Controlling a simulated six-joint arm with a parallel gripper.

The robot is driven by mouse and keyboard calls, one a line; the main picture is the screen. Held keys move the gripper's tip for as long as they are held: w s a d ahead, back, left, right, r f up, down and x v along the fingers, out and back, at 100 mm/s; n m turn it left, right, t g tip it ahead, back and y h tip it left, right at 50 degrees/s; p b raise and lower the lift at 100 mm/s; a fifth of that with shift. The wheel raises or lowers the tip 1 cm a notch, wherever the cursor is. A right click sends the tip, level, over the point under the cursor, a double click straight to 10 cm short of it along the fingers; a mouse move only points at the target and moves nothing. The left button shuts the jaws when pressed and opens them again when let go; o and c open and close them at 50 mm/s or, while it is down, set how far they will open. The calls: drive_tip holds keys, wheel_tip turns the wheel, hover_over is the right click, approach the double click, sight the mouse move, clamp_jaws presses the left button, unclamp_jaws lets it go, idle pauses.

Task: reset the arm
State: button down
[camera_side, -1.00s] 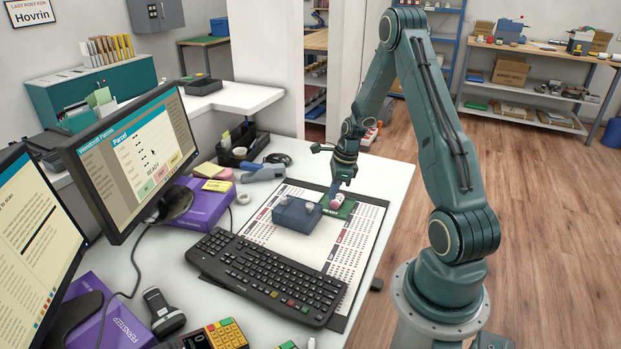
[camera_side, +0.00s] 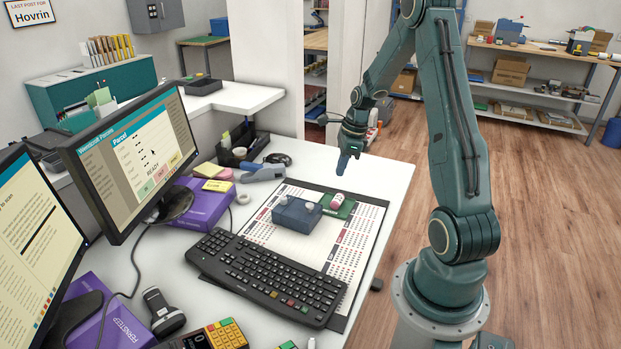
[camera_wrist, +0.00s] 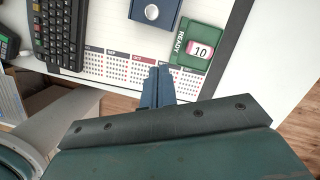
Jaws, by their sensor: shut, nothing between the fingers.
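My gripper (camera_side: 345,165) hangs above the right back part of the counter, shut and empty, with its fingers pointing down. In the wrist view my gripper (camera_wrist: 159,74) shows shut fingertips over the printed calendar mat. A green tray marked READY (camera_side: 344,212) lies on the mat, and also shows in the wrist view (camera_wrist: 187,58). A pink and white piece marked 10 (camera_wrist: 200,50) rests on the tray; it also shows in the side view (camera_side: 337,200). My gripper is apart from it. A blue box (camera_side: 297,216) with knobs sits beside the tray.
A black keyboard (camera_side: 268,277) lies across the mat (camera_side: 367,235). Two monitors (camera_side: 130,150) and purple boxes (camera_side: 200,205) stand at the left. A grey-blue tool (camera_side: 263,173) and a black organiser (camera_side: 243,147) are behind. The counter's right edge and wooden floor lie nearby.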

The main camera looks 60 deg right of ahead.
drive_tip(key=a+r+n+h, duration=0.1)
drive_tip(key=a+r+n, duration=1.35)
drive_tip(key=a, duration=0.25)
drive_tip(key=s+a+r+n+t, duration=0.1)
drive_tip(key=s+a+r+n, duration=0.2)
drive_tip(key=s+a+n, duration=0.3)
drive_tip(key=s+a+r+n+t, duration=0.2)
drive_tip(key=s+a+r+n, duration=0.1)
drive_tip(key=s+a+n, duration=0.4)
drive_tip(key=shift+s+a+r+n, duration=0.15)
drive_tip(key=shift+a+r+n, duration=0.1)
drive_tip(key=shift+n, duration=1.2)
